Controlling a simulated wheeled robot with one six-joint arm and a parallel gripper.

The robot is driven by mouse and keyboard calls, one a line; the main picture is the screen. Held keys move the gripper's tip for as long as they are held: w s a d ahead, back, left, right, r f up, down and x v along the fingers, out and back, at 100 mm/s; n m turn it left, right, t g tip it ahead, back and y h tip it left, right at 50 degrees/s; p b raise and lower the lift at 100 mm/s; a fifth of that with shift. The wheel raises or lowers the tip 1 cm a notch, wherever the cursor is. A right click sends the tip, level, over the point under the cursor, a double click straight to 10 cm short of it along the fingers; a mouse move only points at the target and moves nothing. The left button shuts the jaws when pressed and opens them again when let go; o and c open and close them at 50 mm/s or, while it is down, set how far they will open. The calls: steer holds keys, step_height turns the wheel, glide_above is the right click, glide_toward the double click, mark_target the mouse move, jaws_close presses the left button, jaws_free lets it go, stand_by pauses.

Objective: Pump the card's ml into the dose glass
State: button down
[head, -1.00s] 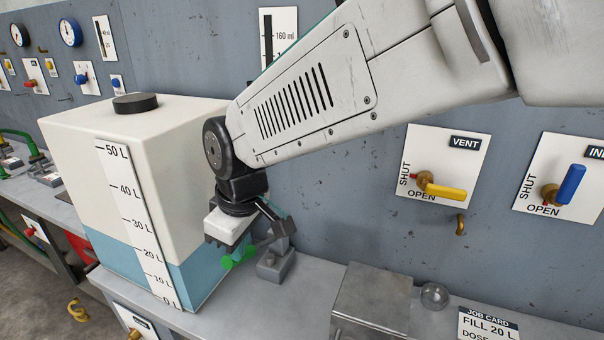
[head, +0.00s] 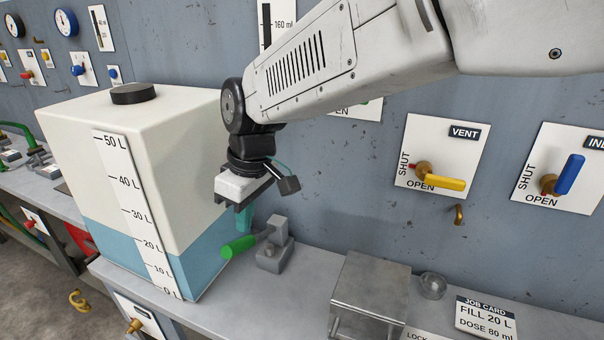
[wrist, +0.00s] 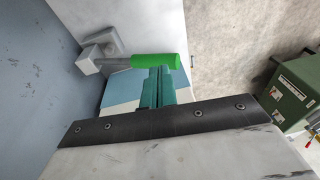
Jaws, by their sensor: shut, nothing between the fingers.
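The job card (head: 487,316) reads FILL 20 L and DOSE 80 ml. A lever with a green handle (head: 239,247) stands on a small grey base (head: 274,252) on the bench; it also shows in the wrist view (wrist: 156,61). My gripper (head: 244,222) is shut and empty, just above the green handle, with its teal fingers pointing down; in the wrist view the fingertips (wrist: 160,72) overlap the handle's lower edge. I cannot tell whether they touch. A gauge marked 160 ml (head: 276,24) is partly behind my arm.
A white tank (head: 190,130) with a litre scale holds blue liquid near the 20 L mark, left of my gripper. The VENT valve's yellow handle (head: 440,183) and a blue valve handle (head: 571,173) are on the wall. A metal box (head: 372,295) stands on the bench.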

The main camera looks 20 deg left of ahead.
mark_target(241, 240)
steer(key=w+r+g, duration=0.4)
steer(key=w+r, duration=0.2)
steer(key=w, duration=0.3)
steer(key=shift+w+d+r+g+y, duration=0.15)
steer(key=shift+d+r+g+y, duration=0.15)
steer(key=shift+d+r, duration=0.1)
steer(key=shift+f, duration=0.15)
steer(key=x, duration=1.4)
